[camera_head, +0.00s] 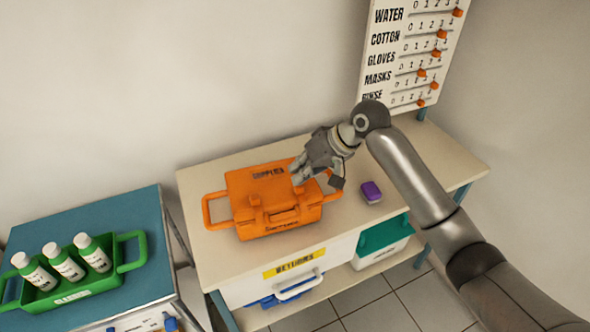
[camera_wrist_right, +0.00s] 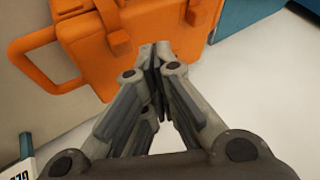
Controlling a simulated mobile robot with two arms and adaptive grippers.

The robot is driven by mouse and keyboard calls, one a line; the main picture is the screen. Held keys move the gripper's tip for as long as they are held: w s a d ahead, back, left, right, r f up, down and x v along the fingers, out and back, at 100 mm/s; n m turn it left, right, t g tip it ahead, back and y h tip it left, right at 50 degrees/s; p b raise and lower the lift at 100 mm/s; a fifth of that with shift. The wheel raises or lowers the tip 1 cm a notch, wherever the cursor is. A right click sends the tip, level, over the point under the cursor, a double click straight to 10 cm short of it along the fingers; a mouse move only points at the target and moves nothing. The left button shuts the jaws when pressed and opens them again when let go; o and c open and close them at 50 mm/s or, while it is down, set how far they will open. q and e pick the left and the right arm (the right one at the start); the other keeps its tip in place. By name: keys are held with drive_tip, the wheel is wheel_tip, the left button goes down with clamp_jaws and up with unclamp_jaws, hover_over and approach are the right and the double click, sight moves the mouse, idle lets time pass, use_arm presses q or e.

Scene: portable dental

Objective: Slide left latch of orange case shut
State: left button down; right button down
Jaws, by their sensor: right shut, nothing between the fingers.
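The orange case (camera_head: 262,183) stands on the pale bench top with its lid down, "SUPPLIES" on the lid and a loop handle at its left. Its left latch (camera_head: 256,201) is an orange block at the front edge; I cannot tell how far it is slid. The right latch (camera_head: 300,191) is at the front right. My right gripper (camera_head: 297,176) is shut and empty, over or near the case's right part, apart from the left latch. In the right wrist view the shut fingertips (camera_wrist_right: 155,48) appear beside the case (camera_wrist_right: 90,45); contact is unclear. My left gripper is out of view.
A purple block (camera_head: 371,192) lies right of the case on the bench (camera_head: 440,160). A green carrier (camera_head: 72,291) with white bottles stands on the blue table (camera_head: 130,215) at left. A board with orange sliders (camera_head: 412,50) stands behind. The bench's right end is clear.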

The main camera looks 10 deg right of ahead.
sight(268, 198)
drive_tip(key=p+x, duration=0.1)
drive_tip(key=x, duration=0.6)
drive_tip(key=a, duration=0.1)
drive_tip(key=a+p, duration=0.1)
drive_tip(key=shift+s+a, duration=0.25)
drive_tip(key=shift+a, duration=0.05)
drive_tip(key=shift+s+a+p, duration=0.15)
drive_tip(key=shift+a+p, duration=0.2)
drive_tip(key=shift+a, duration=0.3)
drive_tip(key=shift+a, duration=0.1)
drive_tip(key=a, duration=0.1)
drive_tip(key=a+p, duration=0.1)
drive_tip(key=a, duration=0.1)
drive_tip(key=shift+s, duration=0.35)
drive_tip(key=shift+a, duration=0.15)
